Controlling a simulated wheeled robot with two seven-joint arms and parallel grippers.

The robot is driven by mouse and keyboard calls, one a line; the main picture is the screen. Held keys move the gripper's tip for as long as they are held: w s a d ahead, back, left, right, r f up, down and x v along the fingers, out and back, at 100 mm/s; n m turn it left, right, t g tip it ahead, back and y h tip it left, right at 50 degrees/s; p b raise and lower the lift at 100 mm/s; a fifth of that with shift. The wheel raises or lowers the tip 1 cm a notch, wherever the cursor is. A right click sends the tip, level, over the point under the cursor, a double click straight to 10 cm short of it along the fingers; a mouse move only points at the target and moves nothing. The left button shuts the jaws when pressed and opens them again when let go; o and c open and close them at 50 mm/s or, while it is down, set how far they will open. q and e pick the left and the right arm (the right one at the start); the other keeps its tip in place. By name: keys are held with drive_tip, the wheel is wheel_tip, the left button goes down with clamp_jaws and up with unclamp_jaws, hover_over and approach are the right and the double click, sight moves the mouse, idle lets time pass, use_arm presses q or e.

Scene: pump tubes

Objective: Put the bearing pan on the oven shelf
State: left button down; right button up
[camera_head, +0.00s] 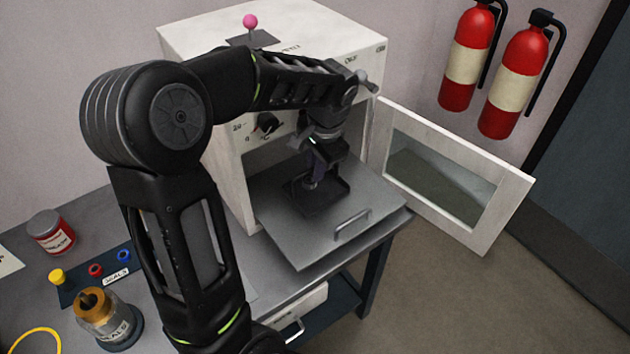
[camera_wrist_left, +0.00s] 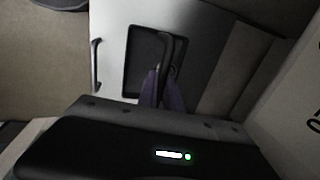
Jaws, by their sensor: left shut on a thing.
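The bearing pan (camera_head: 332,191) is a dark, shallow square tray. It sits on or just over the pulled-out grey oven shelf (camera_head: 290,240); I cannot tell whether it touches. My left gripper (camera_head: 312,184) reaches down over the pan and is shut on its handle. In the left wrist view the fingers (camera_wrist_left: 161,88) close on the dark bar of the pan (camera_wrist_left: 140,65), over the shelf (camera_wrist_left: 112,50). The white oven (camera_head: 230,170) stands open behind. The pan's inside is partly hidden by the gripper. My right gripper is not in view.
The oven door (camera_head: 450,180) is swung open to the right. The shelf's handle (camera_head: 351,226) is at its front edge. A red can (camera_head: 50,232), a seals rack (camera_head: 95,272) and a brass-topped jar (camera_head: 105,315) stand on the bench at left. Fire extinguishers (camera_head: 515,80) hang on the wall.

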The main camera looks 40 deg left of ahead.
sight(314, 189)
use_arm(q)
wheel_tip(314, 189, down, 4)
drive_tip(key=shift+f+p, duration=0.1)
drive_tip(key=shift+p, duration=0.45)
drive_tip(key=shift+a+f, duration=0.2)
drive_tip(key=shift+f, duration=0.15)
drive_tip(key=shift+f, duration=0.15)
drive_tip(key=c, duration=1.5)
unclamp_jaws()
wheel_tip(314, 189, up, 12)
drive_tip(key=d, duration=0.2)
drive_tip(key=shift+s+d+b, duration=0.15)
drive_tip(key=shift+s+b, duration=0.2)
